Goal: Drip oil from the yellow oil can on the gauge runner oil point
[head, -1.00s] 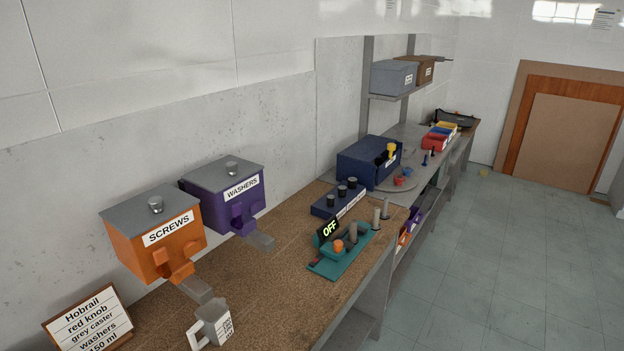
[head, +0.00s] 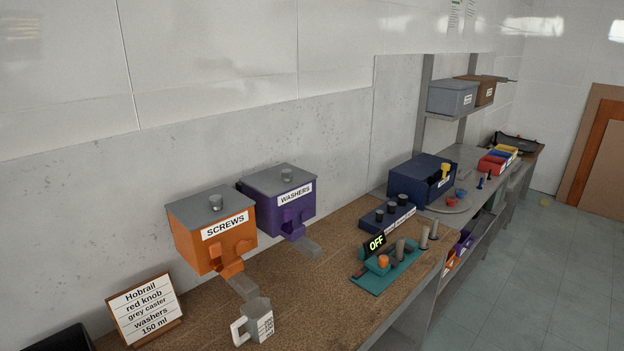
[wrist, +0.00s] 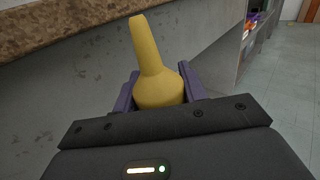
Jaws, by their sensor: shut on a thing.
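The yellow oil can (wrist: 158,90), with a round body and a long tapering neck, is in the wrist view. My gripper (wrist: 160,93) is shut on its body between two purple fingers. The neck points up in the picture, toward the bench edge. My gripper and the can do not show in the head view. I cannot make out a gauge runner oil point. A teal base (head: 372,284) on the bench carries a display reading OFF, an orange knob and grey posts, but I cannot tell whether it is the gauge.
The brown bench (head: 310,293) bears a measuring jug (head: 258,322), a written card (head: 145,309) and a dark blue knob block (head: 384,216). Orange screws (head: 212,228) and purple washers (head: 281,202) dispensers are at the wall. Open floor (head: 540,270) lies to the right.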

